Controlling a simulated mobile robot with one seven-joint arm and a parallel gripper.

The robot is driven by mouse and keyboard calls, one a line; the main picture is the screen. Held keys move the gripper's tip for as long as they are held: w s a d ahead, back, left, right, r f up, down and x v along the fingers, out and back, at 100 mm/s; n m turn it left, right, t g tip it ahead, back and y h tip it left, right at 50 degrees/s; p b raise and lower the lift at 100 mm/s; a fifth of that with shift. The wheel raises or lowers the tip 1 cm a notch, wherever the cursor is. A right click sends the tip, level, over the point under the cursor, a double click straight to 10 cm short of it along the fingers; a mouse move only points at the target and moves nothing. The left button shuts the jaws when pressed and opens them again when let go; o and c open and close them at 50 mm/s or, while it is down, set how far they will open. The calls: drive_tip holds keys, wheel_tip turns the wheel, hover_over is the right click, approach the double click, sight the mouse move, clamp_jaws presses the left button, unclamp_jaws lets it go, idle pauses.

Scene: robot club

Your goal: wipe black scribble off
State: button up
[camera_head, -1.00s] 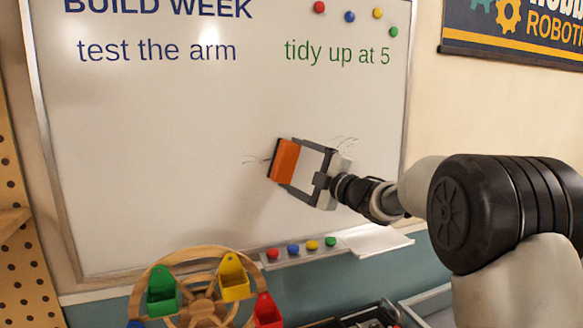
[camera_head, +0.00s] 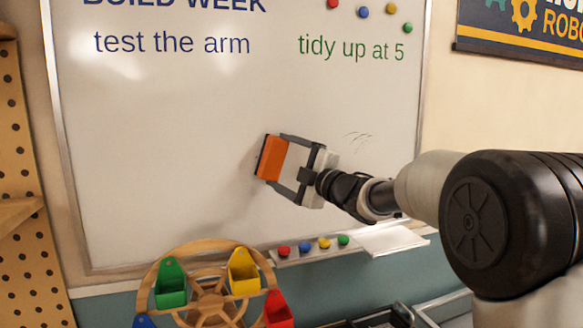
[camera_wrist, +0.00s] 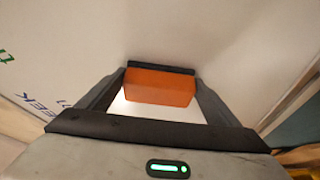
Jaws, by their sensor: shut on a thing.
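My gripper (camera_head: 279,167) is shut on an orange eraser (camera_head: 271,159) with a dark pad on its far side. The eraser also shows between the fingers in the wrist view (camera_wrist: 160,87). Its pad is at or very close to the whiteboard (camera_head: 150,130); I cannot tell for sure that it touches. Any strokes behind the eraser and gripper are hidden.
A ledge (camera_head: 305,252) under the board holds several coloured magnets and a white sheet (camera_head: 390,240). A wooden wheel with coloured buckets (camera_head: 208,296) stands below at left. Blue and green writing (camera_head: 172,42) and more magnets are higher on the board.

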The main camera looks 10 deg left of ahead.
sight(264, 164)
drive_tip(key=shift+s+a+b, duration=0.4)
drive_tip(key=shift+s+a, duration=0.05)
drive_tip(key=shift+a, duration=0.25)
drive_tip(key=shift+s+a+b, duration=0.35)
drive_tip(key=shift+s+a, duration=0.05)
drive_tip(key=shift+a, duration=0.3)
drive_tip(key=shift+s+a+b, duration=0.4)
drive_tip(key=shift+s+a, duration=0.05)
drive_tip(key=shift+a, duration=0.25)
drive_tip(key=shift+s+d, duration=0.1)
drive_tip(key=shift+s+d+f+b, duration=0.15)
drive_tip(key=shift+s+b, duration=0.1)
drive_tip(key=shift+b, duration=0.15)
drive_tip(key=shift+s+d+b, duration=0.35)
drive_tip(key=shift+s+d, duration=0.1)
drive_tip(key=shift+s, duration=0.25)
drive_tip(key=shift+s+d+b, duration=0.35)
drive_tip(key=shift+s+d, duration=0.1)
drive_tip(key=shift+s, duration=0.3)
drive_tip(key=shift+s+d+b, duration=0.35)
drive_tip(key=shift+s+d, duration=0.1)
drive_tip(key=shift+s, duration=0.25)
drive_tip(key=s, duration=0.1)
drive_tip(key=s+d+b, duration=0.1)
drive_tip(key=shift+s+d, duration=0.3)
drive_tip(key=shift+w+a, duration=0.1)
